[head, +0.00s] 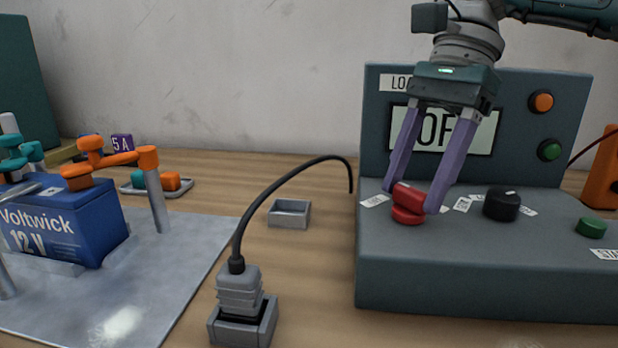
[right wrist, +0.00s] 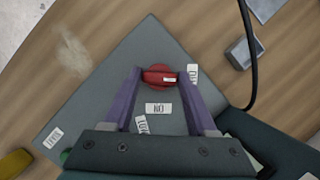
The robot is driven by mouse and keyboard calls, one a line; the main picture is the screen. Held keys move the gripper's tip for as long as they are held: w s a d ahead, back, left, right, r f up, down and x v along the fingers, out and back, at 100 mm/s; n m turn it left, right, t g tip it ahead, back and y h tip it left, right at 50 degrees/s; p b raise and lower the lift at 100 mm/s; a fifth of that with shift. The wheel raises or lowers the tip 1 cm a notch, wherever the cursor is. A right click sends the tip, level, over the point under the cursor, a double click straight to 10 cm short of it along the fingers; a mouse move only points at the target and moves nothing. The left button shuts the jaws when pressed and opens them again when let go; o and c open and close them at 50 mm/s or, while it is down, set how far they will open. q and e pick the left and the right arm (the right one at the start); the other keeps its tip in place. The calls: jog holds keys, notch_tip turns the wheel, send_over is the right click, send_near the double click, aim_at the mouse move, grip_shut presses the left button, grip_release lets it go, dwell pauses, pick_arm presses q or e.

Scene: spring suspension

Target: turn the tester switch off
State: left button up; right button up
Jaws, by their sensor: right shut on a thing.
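The tester (head: 450,275) is a dark grey console with an upright back panel at the right. Its switch is a red rotary knob (head: 408,203) on the console's top face, also in the right wrist view (right wrist: 158,77). My right gripper (head: 412,197) points down with its two purple fingers on either side of the knob, shut on it. The display (head: 485,135) shows "OF", partly hidden behind the fingers. Small white labels lie around the knob; one reading "ON" (right wrist: 158,109) shows in the right wrist view. My left gripper is not in view.
A black knob (head: 501,204) and a green button (head: 591,228) sit to the right of the switch. A grey connector with a black cable (head: 240,290) stands left of the tester. A blue battery (head: 70,225) with orange clamps is at the far left. An empty grey tray (head: 289,213) lies between.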

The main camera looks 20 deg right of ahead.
jog(key=shift+n, duration=0.5)
jog(key=o, duration=1.4)
jog(key=shift+c, duration=0.2)
jog(key=shift+r, duration=0.1)
jog(key=p+v, duration=0.1)
jog(key=v, duration=0.8)
jog(key=shift+r, duration=0.35)
jog(key=shift+w+d, duration=0.1)
jog(key=shift+w, duration=0.1)
